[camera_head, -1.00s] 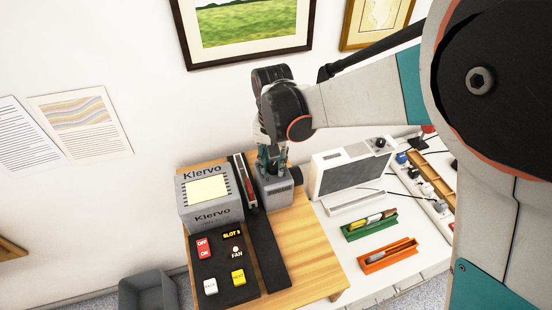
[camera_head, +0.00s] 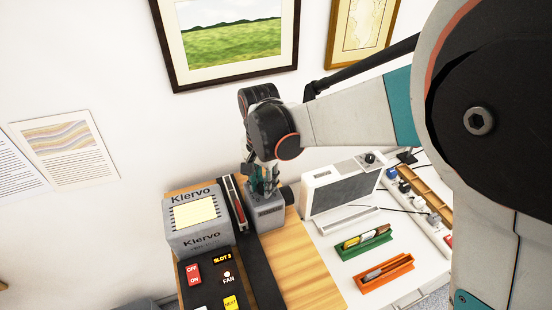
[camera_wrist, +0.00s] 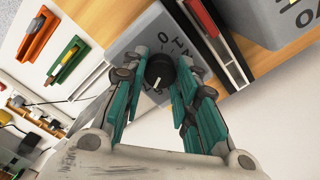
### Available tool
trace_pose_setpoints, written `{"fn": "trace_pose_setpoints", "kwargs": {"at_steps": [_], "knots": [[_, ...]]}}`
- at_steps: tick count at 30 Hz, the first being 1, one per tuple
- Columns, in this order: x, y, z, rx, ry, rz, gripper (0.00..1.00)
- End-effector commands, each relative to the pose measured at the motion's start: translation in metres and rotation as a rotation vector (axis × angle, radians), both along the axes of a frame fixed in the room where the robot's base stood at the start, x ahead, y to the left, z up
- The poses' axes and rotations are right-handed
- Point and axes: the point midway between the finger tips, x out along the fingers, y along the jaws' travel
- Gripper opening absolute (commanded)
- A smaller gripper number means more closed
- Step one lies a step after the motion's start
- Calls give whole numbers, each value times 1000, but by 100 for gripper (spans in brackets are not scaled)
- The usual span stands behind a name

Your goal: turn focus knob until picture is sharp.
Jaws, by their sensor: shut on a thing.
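The focus knob (camera_wrist: 160,72) is a round black knob with a white pointer line, on top of a grey projector housing (camera_head: 266,214). In the wrist view my gripper (camera_wrist: 160,78) has its teal-padded fingers on either side of the knob, shut on it. In the head view my gripper (camera_head: 262,180) points down onto the housing and its fingers hide the knob. Letters beside the knob are partly visible in the wrist view. No projected picture shows in either view, so its sharpness cannot be told.
A grey Klervo unit (camera_head: 197,218) and a slide tray with a red strip (camera_head: 236,203) stand left of the housing. A control panel (camera_head: 210,283) lies in front. A small screen (camera_head: 342,188), a green tray (camera_head: 364,243) and an orange tray (camera_head: 384,272) are to the right.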

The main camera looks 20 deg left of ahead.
Motion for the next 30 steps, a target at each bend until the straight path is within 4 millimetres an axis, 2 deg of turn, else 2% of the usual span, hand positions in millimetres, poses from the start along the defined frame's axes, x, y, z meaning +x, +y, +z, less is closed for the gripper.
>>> {"fn": "trace_pose_setpoints", "kwargs": {"at_steps": [6,7,9,18,22,26,30], "knots": [[0,0,0,1,0,1,4],[0,0,0,1,0,1,34],[0,0,0,1,0,1,48],[0,0,0,0,0,1,48],[0,0,6,0,0,1,48],[0,0,24,0,0,1,48],[0,0,53,0,0,1,48]]}}
